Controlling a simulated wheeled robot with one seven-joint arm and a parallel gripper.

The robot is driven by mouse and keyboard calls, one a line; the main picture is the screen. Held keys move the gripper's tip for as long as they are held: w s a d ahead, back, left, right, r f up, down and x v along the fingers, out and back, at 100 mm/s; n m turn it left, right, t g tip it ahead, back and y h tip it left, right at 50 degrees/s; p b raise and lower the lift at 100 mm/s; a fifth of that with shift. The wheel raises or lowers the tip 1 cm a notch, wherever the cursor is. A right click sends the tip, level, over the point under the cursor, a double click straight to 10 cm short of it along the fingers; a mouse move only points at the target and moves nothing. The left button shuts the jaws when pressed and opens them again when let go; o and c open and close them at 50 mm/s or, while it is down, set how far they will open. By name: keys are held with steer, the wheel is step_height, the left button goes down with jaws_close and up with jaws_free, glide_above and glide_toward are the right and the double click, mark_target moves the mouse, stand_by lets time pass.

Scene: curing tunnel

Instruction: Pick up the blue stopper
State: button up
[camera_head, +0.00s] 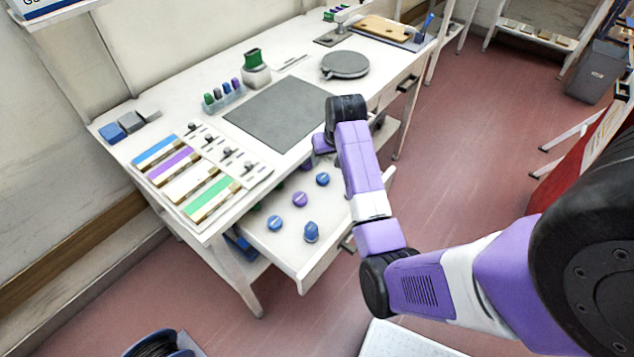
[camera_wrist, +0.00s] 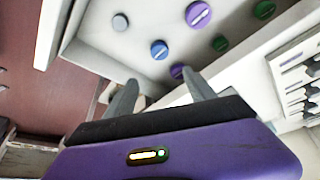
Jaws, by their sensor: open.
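The head view shows three blue pieces in the open drawer: a round blue stopper (camera_head: 322,179) toward the back, another blue stopper (camera_head: 274,223) at the left, and a taller blue piece (camera_head: 311,232) near the front. In the wrist view, a blue stopper (camera_wrist: 159,50) lies on the drawer floor beyond the fingertips, with a paler grey-blue one (camera_wrist: 119,22) farther off. My gripper (camera_wrist: 160,80) is open and empty, its fingers apart above the drawer. A purple stopper (camera_wrist: 177,71) shows near the right fingertip. I cannot match each blue piece between views.
The white drawer (camera_head: 262,246) also holds a purple stopper (camera_head: 299,199); green stoppers (camera_wrist: 220,43) show in the wrist view. Drawer walls surround them. The workbench above carries a grey mat (camera_head: 275,113), coloured strips (camera_head: 209,200) and a round grey plate (camera_head: 345,65).

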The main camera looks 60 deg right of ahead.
steer(key=b, duration=0.5)
glide_toward(323, 177)
steer(key=f, duration=0.1)
steer(key=shift+p+x, duration=0.3)
steer(key=shift+x, duration=3.55)
steer(key=shift+r, duration=0.1)
jaws_close()
steer(key=shift+d, duration=0.1)
